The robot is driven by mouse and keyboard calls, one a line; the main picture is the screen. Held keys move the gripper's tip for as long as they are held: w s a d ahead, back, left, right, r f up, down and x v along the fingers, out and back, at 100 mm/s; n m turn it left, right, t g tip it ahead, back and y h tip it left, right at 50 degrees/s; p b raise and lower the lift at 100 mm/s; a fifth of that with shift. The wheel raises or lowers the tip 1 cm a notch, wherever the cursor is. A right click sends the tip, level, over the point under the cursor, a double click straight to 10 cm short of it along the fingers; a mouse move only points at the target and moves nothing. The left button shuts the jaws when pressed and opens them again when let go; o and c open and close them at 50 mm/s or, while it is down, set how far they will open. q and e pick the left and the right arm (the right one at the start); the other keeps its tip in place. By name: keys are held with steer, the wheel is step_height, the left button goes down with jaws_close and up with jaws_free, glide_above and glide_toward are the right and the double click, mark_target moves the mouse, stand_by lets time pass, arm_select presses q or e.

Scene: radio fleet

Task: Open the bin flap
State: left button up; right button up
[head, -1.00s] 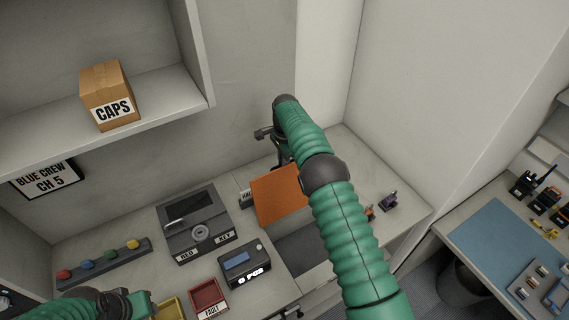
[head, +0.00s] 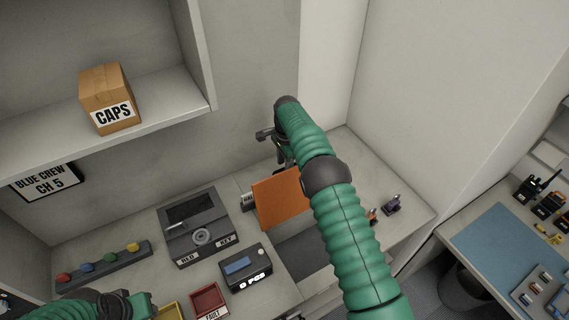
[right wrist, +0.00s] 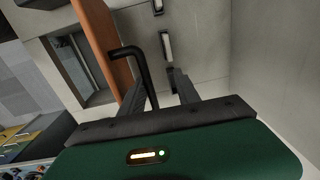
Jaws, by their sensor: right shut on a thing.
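The orange bin flap (head: 278,198) stands raised and tilted, with a dark opening (head: 305,250) in the counter in front of it. Part of the flap is hidden behind my right arm. In the right wrist view the flap (right wrist: 97,30) shows edge-on, with a black bent handle (right wrist: 128,51) reaching from it to my fingers. My right gripper (head: 281,152) is at the flap's upper edge, and it shows closely in the right wrist view (right wrist: 162,88), shut on the handle. My left arm shows at the bottom left, but its fingers do not.
A counter device marked "0 PCS" (head: 246,268), a grey key unit (head: 194,225) and a red fault tray (head: 208,300) stand left of the opening. Small items (head: 391,204) lie on the counter to the right. A wall rises close behind the gripper.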

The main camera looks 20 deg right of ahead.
steer(key=shift+r, duration=0.15)
step_height(320, 180, up, 16)
steer(key=shift+s+r+p, duration=0.25)
steer(key=shift+s+p, duration=0.1)
steer(key=shift+d, duration=0.1)
